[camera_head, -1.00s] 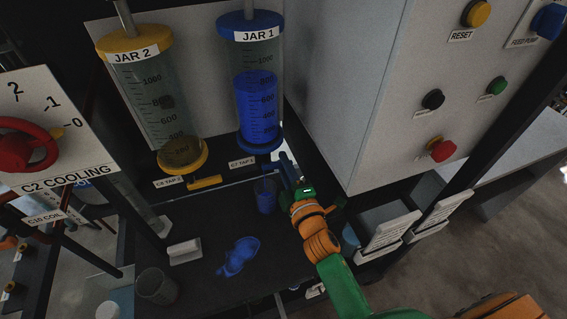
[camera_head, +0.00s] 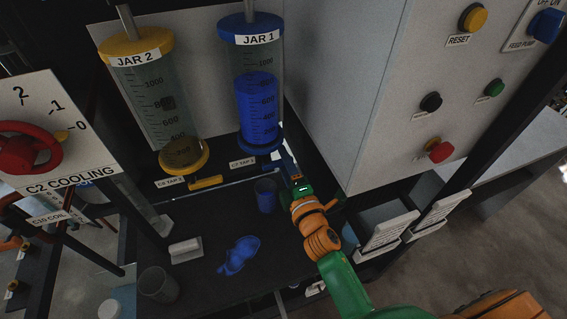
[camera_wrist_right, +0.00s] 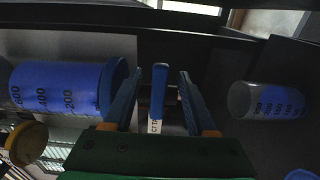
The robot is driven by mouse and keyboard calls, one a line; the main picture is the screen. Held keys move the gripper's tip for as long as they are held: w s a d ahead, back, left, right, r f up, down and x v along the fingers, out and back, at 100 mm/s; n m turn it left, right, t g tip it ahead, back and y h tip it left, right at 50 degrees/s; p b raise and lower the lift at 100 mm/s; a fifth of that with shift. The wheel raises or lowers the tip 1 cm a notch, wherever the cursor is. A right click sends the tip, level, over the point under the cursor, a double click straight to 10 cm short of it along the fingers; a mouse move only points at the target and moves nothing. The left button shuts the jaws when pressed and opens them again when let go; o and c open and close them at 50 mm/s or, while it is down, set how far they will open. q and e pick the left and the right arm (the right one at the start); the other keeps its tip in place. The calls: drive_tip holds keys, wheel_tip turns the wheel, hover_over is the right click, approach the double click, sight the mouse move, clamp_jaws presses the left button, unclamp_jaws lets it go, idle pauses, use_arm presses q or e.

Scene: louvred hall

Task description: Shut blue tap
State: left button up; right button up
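The blue tap (camera_wrist_right: 159,88) shows in the right wrist view as an upright blue handle between the two blue fingers of my right gripper (camera_wrist_right: 158,95). The fingers are open, one on each side, with visible gaps to the handle. In the head view my right gripper (camera_head: 284,160) reaches in beside the foot of Jar 1 (camera_head: 259,110) and mostly hides the tap. Jar 1 holds blue liquid. A cup (camera_head: 266,195) stands below it; the wrist view shows blue liquid in this cup (camera_wrist_right: 265,100). My left gripper is not in view.
Jar 2 (camera_head: 158,100) and its yellow tap (camera_head: 206,183) are on the left. A grey control cabinet (camera_head: 385,70) rises close on the right.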

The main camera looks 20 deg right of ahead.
drive_tip(key=s, duration=0.7)
drive_tip(key=shift+s+d, duration=0.1)
drive_tip(key=s+b, duration=0.1)
drive_tip(key=s, duration=0.6)
drive_tip(key=shift+d+b, duration=0.15)
drive_tip(key=shift+b, duration=0.2)
